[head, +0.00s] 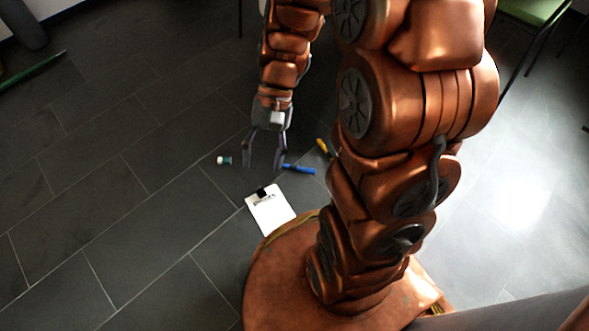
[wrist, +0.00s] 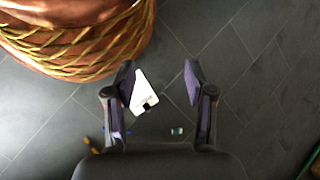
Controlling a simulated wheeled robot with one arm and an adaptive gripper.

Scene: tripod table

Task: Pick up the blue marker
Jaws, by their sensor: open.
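The blue marker (head: 299,169) lies on the dark tiled floor in the head view, just right of my gripper's right fingertip. My gripper (head: 262,166) points down with its fingers spread and nothing between them. In the wrist view my gripper (wrist: 159,70) is also open, and the left finger hides most of the marker; only small blue bits show beside that finger. How high the fingertips are above the floor is hard to tell.
A white clipboard (head: 270,209) with a black clip lies near my base. A small teal and white object (head: 224,160) lies left of my gripper. A yellow object (head: 322,147) lies beyond the marker, near my arm. Floor to the left is mostly clear; a green chair (head: 533,12) stands top right.

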